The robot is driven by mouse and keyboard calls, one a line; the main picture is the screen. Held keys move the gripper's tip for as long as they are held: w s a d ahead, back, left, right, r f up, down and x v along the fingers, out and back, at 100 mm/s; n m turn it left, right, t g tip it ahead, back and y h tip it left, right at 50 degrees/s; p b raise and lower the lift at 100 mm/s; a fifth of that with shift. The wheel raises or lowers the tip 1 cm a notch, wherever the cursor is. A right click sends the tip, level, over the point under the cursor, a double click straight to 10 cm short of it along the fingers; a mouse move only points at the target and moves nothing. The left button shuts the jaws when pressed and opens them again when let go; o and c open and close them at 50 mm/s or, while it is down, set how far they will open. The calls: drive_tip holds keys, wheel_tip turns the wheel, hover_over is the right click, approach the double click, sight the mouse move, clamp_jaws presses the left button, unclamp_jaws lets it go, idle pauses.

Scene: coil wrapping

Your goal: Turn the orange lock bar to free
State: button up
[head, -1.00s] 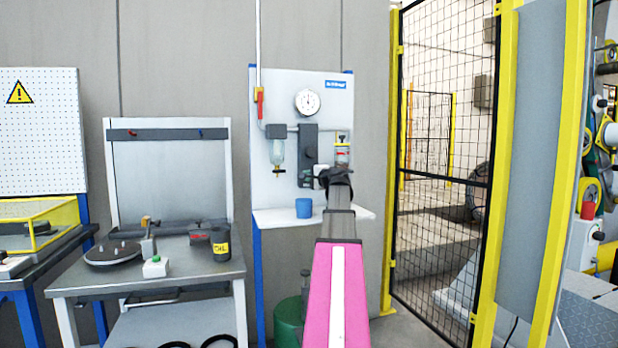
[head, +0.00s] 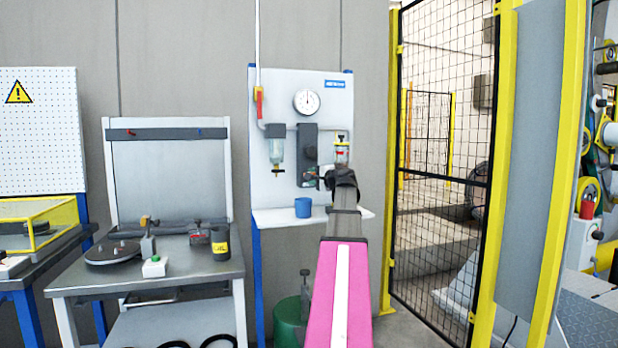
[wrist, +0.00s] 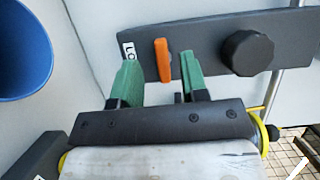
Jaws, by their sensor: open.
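The orange lock bar (wrist: 163,60) stands nearly upright in the wrist view on a dark grey plate (wrist: 205,40), beside a white label whose lettering is partly legible as "LO". A black round knob (wrist: 247,53) is on the same plate to its right. My gripper (wrist: 160,76) is open, with one green finger left of the bar and one right of it. The bar shows in the gap between the fingertips; whether they reach around it is unclear. In the head view my gripper (head: 338,178) is in front of the wall panel (head: 272,200), and the bar cannot be made out.
A blue cup (head: 303,207) stands on the panel's shelf (head: 275,217), left of my gripper; it looms at the left in the wrist view (wrist: 22,50). A gauge (head: 306,101) and filter bowl (head: 276,152) hang nearby. A mesh fence (head: 445,130) stands to the right.

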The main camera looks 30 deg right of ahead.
drive_tip(key=s+d, duration=0.1)
drive_tip(key=s, duration=0.6)
drive_tip(key=shift+s, duration=0.1)
idle(0.4)
